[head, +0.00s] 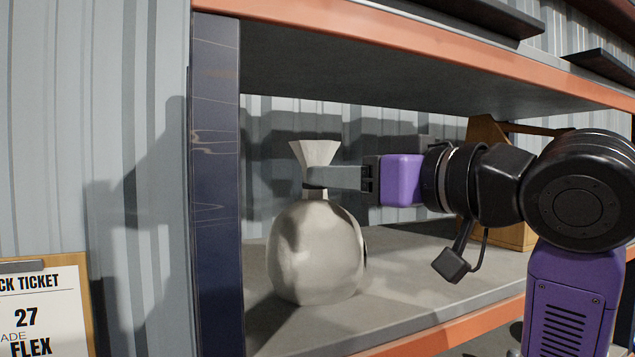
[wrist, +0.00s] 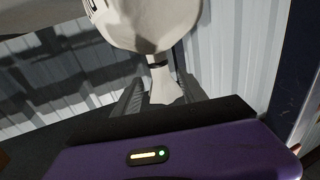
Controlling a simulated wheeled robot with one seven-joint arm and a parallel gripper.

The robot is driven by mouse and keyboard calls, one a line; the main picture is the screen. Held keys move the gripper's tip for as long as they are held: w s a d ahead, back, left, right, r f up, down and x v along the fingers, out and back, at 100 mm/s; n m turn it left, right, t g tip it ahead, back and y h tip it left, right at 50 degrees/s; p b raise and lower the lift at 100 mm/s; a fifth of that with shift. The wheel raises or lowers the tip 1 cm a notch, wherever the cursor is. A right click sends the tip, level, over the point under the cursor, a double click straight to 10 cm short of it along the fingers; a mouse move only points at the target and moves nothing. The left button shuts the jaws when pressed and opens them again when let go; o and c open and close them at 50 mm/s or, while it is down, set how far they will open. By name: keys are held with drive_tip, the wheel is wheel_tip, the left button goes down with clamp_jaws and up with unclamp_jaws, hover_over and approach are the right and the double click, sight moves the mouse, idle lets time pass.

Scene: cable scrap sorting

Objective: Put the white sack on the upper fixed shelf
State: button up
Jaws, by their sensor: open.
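The white sack (head: 316,254) stands upright on a grey shelf deck (head: 410,290) with an orange front beam, just right of the dark blue post. Its neck is narrow and tied, with a flared top above. My gripper (head: 314,178) reaches in from the right at neck height, its fingers open around the neck. In the wrist view the sack (wrist: 150,30) shows body up and flared top down, with the neck between the two fingers (wrist: 160,80). I cannot tell whether the fingers touch it. The far finger is mostly hidden in the head view.
Another deck with an orange beam (head: 420,38) runs close above the sack and my arm. The dark blue post (head: 215,190) stands at the left. A wooden carrier (head: 515,236) sits behind my arm at right. A ticket board (head: 45,305) is at lower left.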

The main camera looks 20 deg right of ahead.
drive_tip(key=v, duration=0.4)
idle(0.5)
